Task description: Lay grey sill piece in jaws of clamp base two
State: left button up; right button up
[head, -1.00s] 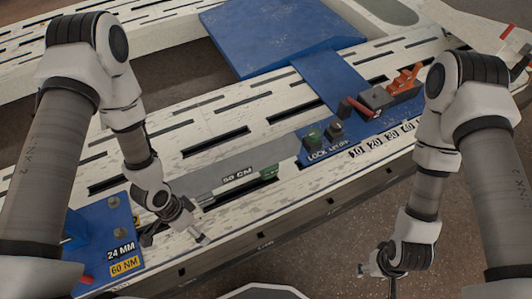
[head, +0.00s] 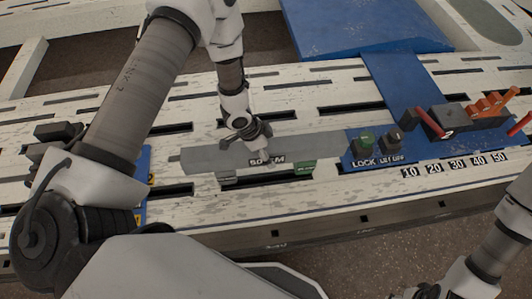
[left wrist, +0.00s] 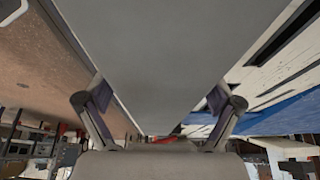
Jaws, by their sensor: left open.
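A blue base (head: 375,148) to the right carries a green button, dark knobs, red levers and an orange stepped part (head: 492,104). Dark blocks (head: 60,132) stand at the left, partly behind my arm. A green block (head: 306,167) sits at the grey piece's front edge.

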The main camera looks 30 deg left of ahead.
pick_arm(q)
jog(key=shift+d+f, duration=0.1)
jog(key=shift+f, duration=0.05)
grip_shut()
jog(key=shift+w, duration=0.15)
